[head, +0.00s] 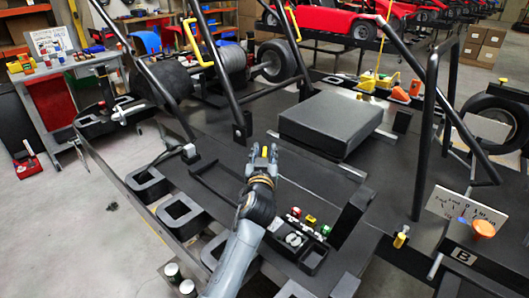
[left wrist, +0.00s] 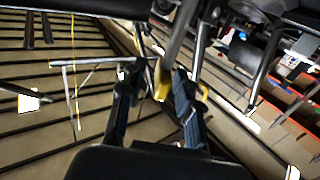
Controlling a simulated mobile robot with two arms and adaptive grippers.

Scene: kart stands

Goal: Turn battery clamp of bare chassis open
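The bare chassis (head: 213,140) is the dark kart frame with black tubes and flat panels that fills the middle of the head view. My left gripper (head: 263,151) is over its middle, with the fingers pointing away from me. The fingers stand apart, and a small yellow part shows between them. In the left wrist view, the fingers of my left gripper (left wrist: 155,78) are also apart, with a yellow loop and a grey bar between or behind them. I cannot tell whether they touch it. I cannot make out the battery clamp for certain. My right gripper is not in view.
A black box (head: 330,121) lies on the chassis beyond my gripper. A small tray (head: 312,262) with red and green pieces is close to my forearm. Slanted black tubes (head: 432,130) rise at left and right. A sign board (head: 466,209) stands at right.

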